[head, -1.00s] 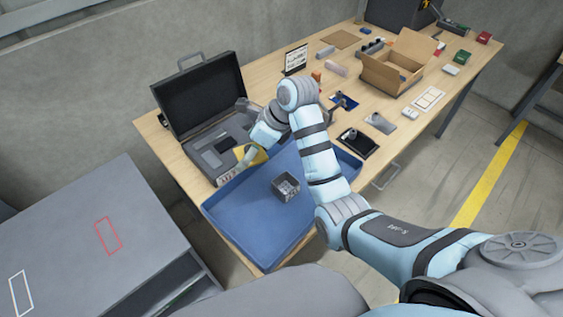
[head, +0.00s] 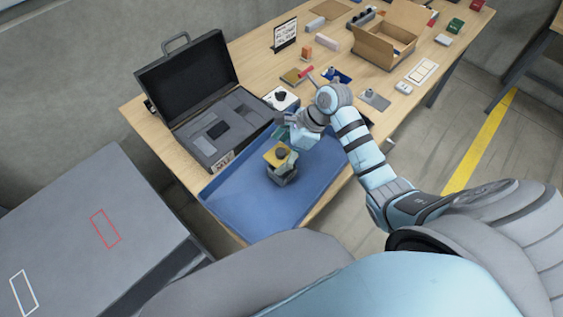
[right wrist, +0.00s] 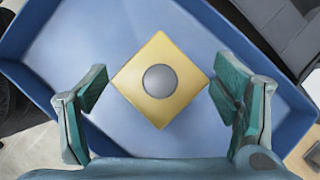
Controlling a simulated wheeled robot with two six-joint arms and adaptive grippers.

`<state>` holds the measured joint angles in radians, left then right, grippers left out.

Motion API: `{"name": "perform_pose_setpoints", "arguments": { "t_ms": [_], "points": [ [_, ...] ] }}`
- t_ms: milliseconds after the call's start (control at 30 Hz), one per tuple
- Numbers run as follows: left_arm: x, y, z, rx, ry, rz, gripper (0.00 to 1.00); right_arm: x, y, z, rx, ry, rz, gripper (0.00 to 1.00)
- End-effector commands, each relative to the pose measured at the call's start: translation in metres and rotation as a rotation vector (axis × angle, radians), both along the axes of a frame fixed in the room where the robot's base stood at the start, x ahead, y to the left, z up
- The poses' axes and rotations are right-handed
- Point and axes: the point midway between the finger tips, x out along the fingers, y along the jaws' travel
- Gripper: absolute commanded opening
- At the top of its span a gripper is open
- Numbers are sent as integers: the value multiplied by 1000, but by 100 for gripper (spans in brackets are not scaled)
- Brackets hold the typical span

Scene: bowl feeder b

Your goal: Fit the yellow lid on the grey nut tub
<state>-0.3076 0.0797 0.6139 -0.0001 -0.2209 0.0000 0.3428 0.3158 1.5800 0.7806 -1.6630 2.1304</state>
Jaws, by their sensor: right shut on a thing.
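The yellow lid (head: 271,158), square with a round grey knob, is held between the fingers of my right gripper (head: 287,151) in the head view. The lid also shows in the right wrist view (right wrist: 136,82), turned like a diamond, with its two side corners at the fingers of the right gripper (right wrist: 160,85). The grey nut tub (head: 285,178) stands in the blue tray directly below the lid in the head view. I cannot tell whether lid and tub touch. In the wrist view the lid hides the tub. My left gripper is not in view.
The blue tray (head: 235,200) has free floor around the tub. An open black case (head: 200,105) stands left of it. An open cardboard box (head: 390,40) and several small parts lie farther back on the wooden table (head: 252,48).

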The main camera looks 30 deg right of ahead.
Motion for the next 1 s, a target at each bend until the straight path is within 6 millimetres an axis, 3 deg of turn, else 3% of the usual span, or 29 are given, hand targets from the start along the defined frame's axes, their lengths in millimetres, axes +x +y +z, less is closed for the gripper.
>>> {"name": "perform_pose_setpoints", "arguments": {
  "t_ms": [100,233,567,600,667,1000],
  "points": [
    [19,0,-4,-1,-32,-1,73,-1,0,-19,2,4,-1,56],
    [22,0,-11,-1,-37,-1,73,-1,0,-43,1,2,-1,56],
    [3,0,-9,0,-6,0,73,-1,0,-45,1,0,-1,56],
    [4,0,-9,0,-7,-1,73,0,0,-45,1,-1,-1,88],
    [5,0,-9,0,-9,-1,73,0,0,-45,1,-1,-1,97],
    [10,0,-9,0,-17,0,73,-1,0,-45,0,0,-1,100]
  ]
}}
